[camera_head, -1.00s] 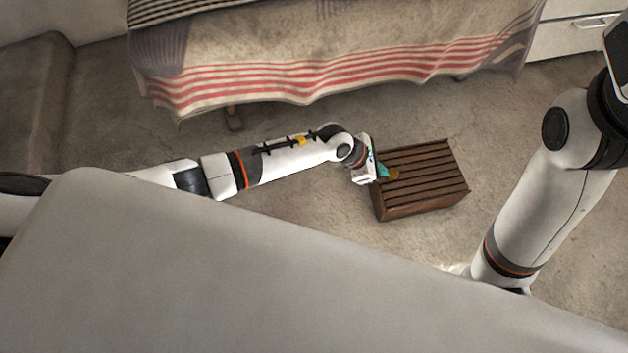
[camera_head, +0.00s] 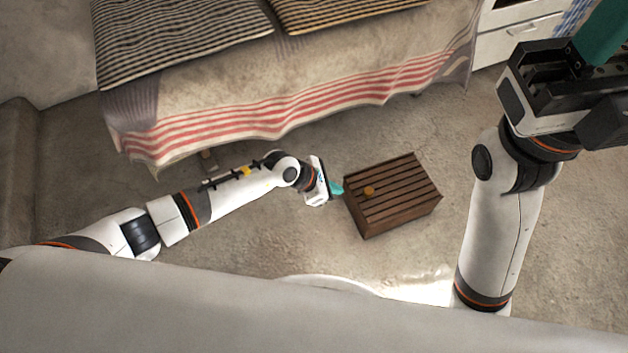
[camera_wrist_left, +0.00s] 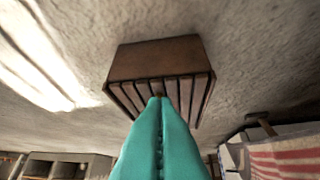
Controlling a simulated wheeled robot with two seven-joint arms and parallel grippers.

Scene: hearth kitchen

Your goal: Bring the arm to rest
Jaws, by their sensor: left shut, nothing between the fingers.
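My left arm comes in from the left in the head view. Its left gripper (camera_head: 337,188) has teal fingers, shut together with nothing between them, just left of a brown slatted wooden crate (camera_head: 405,203). In the left wrist view the closed teal fingers (camera_wrist_left: 160,105) point toward the crate (camera_wrist_left: 155,58). My right arm stands at the right of the head view. The right gripper (camera_head: 606,36) is cut off by the frame edge, with only a teal part showing, so its opening is hidden.
A bed with a red-striped blanket (camera_head: 290,108) stands behind. A white drawer unit (camera_head: 520,35) is at the back right. Bare floor surrounds the crate.

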